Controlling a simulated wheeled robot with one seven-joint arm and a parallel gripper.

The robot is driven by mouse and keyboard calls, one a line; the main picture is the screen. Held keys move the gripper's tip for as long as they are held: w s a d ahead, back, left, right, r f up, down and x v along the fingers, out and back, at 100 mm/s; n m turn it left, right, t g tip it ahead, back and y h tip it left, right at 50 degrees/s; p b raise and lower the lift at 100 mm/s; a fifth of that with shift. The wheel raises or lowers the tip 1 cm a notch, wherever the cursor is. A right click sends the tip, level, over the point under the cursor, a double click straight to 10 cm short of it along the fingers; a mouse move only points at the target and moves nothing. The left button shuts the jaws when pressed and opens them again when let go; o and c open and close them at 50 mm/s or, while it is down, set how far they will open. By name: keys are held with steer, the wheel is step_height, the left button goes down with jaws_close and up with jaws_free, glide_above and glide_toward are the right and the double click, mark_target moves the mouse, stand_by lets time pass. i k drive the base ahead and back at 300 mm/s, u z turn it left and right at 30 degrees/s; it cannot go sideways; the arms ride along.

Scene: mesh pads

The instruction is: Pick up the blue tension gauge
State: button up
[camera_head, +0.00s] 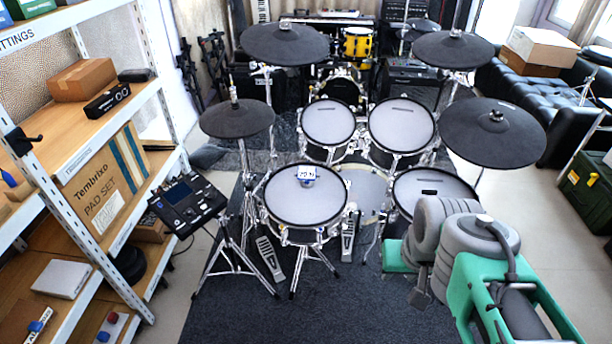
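A small gauge (306,174) with a pale display face and some blue on its body lies on the grey mesh head of the front-left drum (290,205). It sits toward the back of that head and nothing touches it. My green and grey arm reaches in from the lower right. A dark grey piece at its end, likely my gripper (420,297), hangs over the mat, right of and nearer than the gauge, well apart from it. Its fingers are too small and too turned to tell whether they are open.
Cymbal pads (236,119) and more drums surround the front-left drum. A drum module (187,200) on a stand is to its left. A shelf rack (120,215) with boxes fills the left side. The dark mat (330,312) in front has open floor, apart from stand legs and pedals.

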mark_target(307, 174)
steer(key=k, duration=0.6)
steer(key=u, duration=0.8)
steer(key=i, duration=1.3)
steer(key=z, duration=0.3)
